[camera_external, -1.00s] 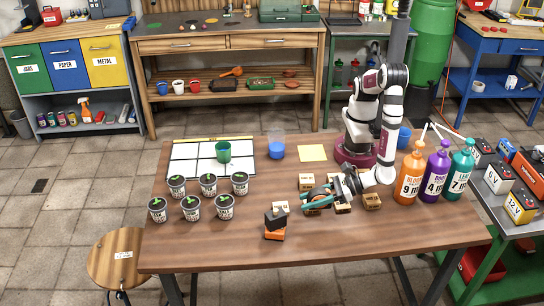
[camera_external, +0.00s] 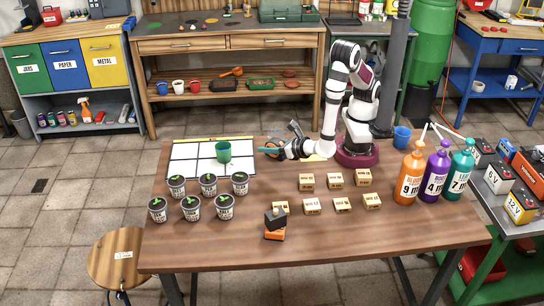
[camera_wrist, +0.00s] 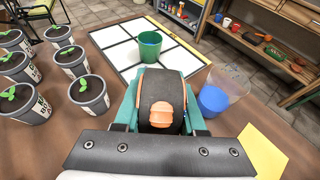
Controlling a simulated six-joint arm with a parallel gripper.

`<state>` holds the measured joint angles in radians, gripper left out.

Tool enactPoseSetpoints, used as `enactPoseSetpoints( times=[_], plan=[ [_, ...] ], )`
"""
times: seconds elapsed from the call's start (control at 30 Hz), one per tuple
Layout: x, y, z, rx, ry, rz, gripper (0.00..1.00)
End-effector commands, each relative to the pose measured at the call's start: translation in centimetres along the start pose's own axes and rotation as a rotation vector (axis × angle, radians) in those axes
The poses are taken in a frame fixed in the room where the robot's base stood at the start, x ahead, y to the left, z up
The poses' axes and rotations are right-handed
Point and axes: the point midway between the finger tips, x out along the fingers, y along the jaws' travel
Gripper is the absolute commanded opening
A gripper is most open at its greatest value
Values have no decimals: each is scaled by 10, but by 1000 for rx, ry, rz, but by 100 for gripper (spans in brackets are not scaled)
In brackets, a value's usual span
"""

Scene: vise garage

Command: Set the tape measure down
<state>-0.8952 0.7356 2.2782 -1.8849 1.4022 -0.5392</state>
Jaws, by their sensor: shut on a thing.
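My gripper (camera_external: 271,150) is shut on the tape measure, held above the table just right of the white grid board (camera_external: 190,164). In the wrist view, the tape measure (camera_wrist: 160,100) is black with an orange button and sits between my teal fingers (camera_wrist: 160,116). In the external view, my gripper covers most of it; a little orange shows. The white board has black grid lines and a green cup (camera_external: 223,151) standing on it. The other cells of the board that I can see are empty.
A clear container with blue contents (camera_wrist: 218,92) stands right of the held tape measure in the wrist view. A yellow square (camera_wrist: 262,152) lies nearby. Seedling pots (camera_external: 208,184), small boxes (camera_external: 342,205), a black-and-orange object (camera_external: 275,224) and labelled bottles (camera_external: 409,178) stand on the table.

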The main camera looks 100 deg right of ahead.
Motion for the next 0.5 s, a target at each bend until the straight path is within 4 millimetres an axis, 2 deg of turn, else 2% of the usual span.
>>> enactPoseSetpoints(
  times=[0.1,0.5],
  plan=[
    [15,-14,-2,26,0,-68,0],
    [49,-15,-81,29,0,-74,0]
  ],
)
